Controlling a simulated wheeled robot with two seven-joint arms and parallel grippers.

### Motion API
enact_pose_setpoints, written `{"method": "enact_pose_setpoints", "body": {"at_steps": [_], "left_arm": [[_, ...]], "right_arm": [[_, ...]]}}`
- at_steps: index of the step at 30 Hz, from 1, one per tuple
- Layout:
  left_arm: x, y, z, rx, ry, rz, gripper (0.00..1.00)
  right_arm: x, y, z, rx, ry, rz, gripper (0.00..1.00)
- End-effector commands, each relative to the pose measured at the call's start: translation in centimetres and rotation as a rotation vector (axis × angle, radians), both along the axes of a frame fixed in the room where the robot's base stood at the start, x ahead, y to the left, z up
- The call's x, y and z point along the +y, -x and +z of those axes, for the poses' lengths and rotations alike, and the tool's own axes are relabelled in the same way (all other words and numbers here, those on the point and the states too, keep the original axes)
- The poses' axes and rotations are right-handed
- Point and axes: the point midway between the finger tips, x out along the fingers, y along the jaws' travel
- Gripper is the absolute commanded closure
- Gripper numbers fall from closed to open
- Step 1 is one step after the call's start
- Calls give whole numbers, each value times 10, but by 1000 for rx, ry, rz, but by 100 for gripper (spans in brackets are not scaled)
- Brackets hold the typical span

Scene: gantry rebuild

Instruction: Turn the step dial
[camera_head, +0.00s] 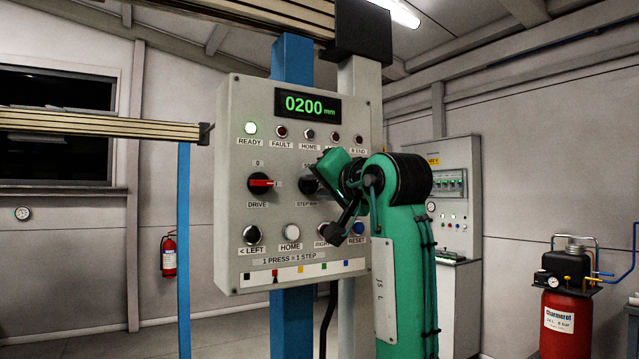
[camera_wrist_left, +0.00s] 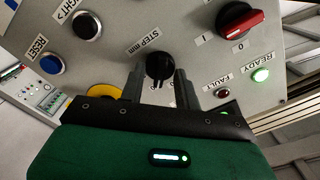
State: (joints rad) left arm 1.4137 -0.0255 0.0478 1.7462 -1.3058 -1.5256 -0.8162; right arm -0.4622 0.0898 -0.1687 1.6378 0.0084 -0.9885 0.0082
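The step dial is a black round knob labelled "STEP mm" on the grey control panel (camera_head: 228,190). In the left wrist view the step dial (camera_wrist_left: 158,66) lies between the two fingertips of my left gripper (camera_wrist_left: 159,78), one finger on each side. The fingers look spread, with narrow gaps to the knob; contact cannot be made out. My right gripper is in neither view.
The red drive dial (camera_head: 261,183) is left of the step dial. Push buttons, including white HOME (camera_head: 292,231) and blue RESET (camera_head: 358,228), sit below. The display (camera_head: 307,105) reads 0200 mm and the green READY lamp (camera_head: 251,128) is lit. A yellow-ringed part (camera_wrist_left: 103,91) is partly hidden.

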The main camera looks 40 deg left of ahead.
Motion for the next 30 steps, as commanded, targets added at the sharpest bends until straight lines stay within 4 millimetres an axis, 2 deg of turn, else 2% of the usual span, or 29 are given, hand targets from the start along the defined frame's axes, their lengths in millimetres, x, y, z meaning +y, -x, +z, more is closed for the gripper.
{"method": "enact_pose_setpoints", "body": {"at_steps": [7, 12, 26, 30], "left_arm": [[1, 0, 0, 0, 1, -1, 67], [0, 0, 0, 0, 1, -1, 100], [0, 0, 0, 71, -19, 0, 100], [0, 0, 1, 154, -42, -1, 100]], "right_arm": [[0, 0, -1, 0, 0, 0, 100], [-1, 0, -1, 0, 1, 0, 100], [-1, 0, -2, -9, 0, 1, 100], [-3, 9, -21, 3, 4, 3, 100]]}}
